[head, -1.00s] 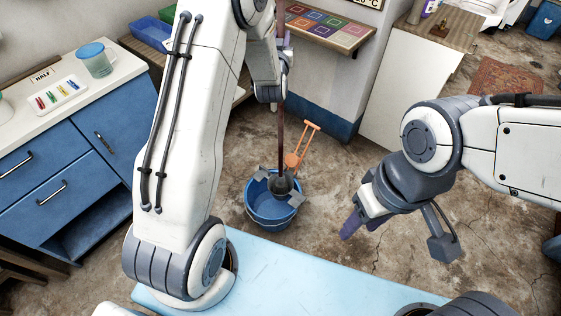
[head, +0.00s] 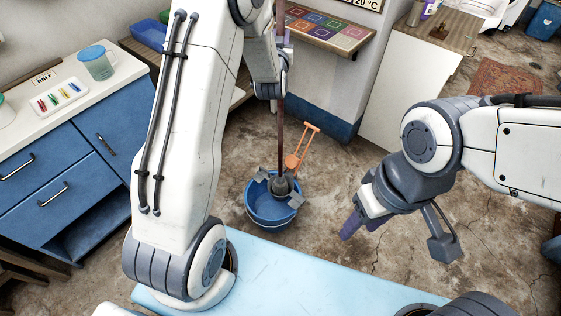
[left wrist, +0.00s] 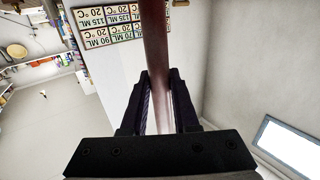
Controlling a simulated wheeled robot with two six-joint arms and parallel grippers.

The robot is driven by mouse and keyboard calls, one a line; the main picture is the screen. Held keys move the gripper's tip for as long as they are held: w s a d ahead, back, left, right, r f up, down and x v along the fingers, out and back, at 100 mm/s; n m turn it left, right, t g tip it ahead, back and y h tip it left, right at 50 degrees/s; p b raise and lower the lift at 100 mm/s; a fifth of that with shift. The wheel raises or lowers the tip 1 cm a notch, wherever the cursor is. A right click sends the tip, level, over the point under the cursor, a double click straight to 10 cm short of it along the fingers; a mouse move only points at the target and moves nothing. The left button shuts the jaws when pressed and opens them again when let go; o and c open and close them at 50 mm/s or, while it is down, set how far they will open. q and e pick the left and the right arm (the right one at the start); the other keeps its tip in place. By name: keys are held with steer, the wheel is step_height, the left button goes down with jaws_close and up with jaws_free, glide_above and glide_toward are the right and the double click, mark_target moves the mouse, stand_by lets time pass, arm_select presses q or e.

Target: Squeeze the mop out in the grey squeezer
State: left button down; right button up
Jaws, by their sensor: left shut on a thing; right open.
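The mop has a long brown handle (head: 280,140) that stands upright. Its dark grey head (head: 281,186) is down at the blue bucket (head: 268,212) on the floor, between the grey parts of the squeezer (head: 295,201). I cannot tell how deep the mop head sits in it. My left gripper (left wrist: 160,105) is shut on the handle, seen close in the left wrist view; in the head view its jaws are hard to make out. My right gripper (head: 362,229) is open and empty, to the right of the bucket and apart from it.
An orange-handled tool (head: 303,145) stands just behind the bucket. A light blue surface (head: 270,270) lies in front. A blue cabinet (head: 70,170) with a white top is at left. The floor right of the bucket is open.

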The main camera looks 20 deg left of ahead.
arm_select(q)
step_height(320, 180, up, 13)
steer(key=p, duration=0.6)
steer(key=shift+p, duration=0.35)
steer(key=shift+w, duration=0.1)
